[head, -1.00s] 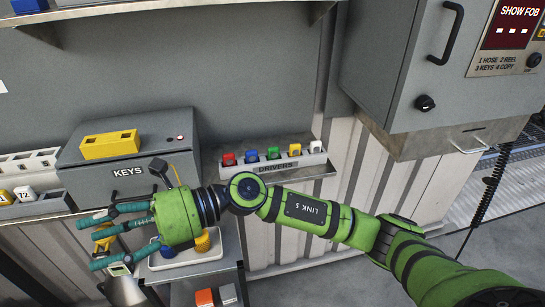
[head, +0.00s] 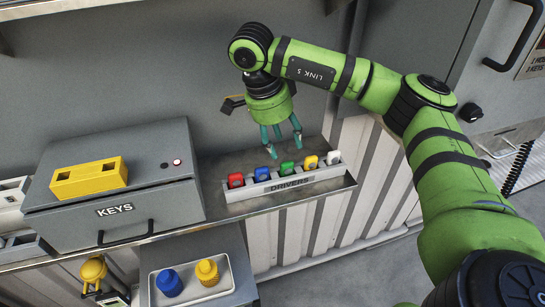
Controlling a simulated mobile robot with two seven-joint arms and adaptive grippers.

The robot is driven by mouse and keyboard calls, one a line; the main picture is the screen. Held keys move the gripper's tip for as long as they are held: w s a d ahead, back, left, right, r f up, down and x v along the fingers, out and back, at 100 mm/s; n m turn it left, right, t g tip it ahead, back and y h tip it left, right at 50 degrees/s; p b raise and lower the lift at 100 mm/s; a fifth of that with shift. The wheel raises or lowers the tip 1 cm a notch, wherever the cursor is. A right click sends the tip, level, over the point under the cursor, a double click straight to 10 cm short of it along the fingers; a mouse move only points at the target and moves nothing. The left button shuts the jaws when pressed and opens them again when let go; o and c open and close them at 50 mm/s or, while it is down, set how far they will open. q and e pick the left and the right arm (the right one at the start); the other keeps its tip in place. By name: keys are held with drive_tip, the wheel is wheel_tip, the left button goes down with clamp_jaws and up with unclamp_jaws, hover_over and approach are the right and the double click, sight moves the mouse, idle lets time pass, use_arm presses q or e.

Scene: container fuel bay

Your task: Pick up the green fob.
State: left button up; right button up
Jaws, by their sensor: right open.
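The green fob (head: 288,170) sits in the grey rack labelled DRIVERS (head: 318,182), on the shelf in the head view. It stands in the middle of a row, between a blue fob (head: 262,174) and a yellow fob (head: 311,163). My right gripper (head: 283,152) is open and empty, fingers pointing down, just above and behind the green and blue fobs as seen here. I cannot tell whether a fingertip touches a fob. My left gripper is not in view.
A red fob (head: 236,181) and a white fob (head: 333,158) fill the rack's ends. A grey KEYS box (head: 150,197) with a yellow block (head: 88,178) on top stands to the left. A grey cabinet stands at right.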

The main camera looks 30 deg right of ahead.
sight(287, 164)
drive_tip(key=shift+s+d+f, duration=0.1)
drive_tip(key=shift+s+f, duration=0.05)
drive_tip(key=shift+f, duration=0.05)
drive_tip(key=x, duration=0.1)
drive_tip(key=p+x, duration=0.1)
drive_tip(key=x, duration=0.1)
drive_tip(key=a+p+x, duration=0.1)
drive_tip(key=x, duration=0.1)
drive_tip(key=shift+s+f, duration=0.2)
drive_tip(key=shift+d+f+p, duration=0.2)
drive_tip(key=shift+f+p, duration=0.1)
drive_tip(key=shift+f, duration=0.2)
drive_tip(key=c, duration=1)
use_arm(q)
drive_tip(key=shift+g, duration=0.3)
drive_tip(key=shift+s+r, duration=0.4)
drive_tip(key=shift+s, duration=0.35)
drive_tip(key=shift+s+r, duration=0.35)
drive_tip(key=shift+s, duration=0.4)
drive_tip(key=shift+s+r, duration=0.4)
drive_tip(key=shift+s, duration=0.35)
use_arm(e)
drive_tip(key=shift+c, duration=0.3)
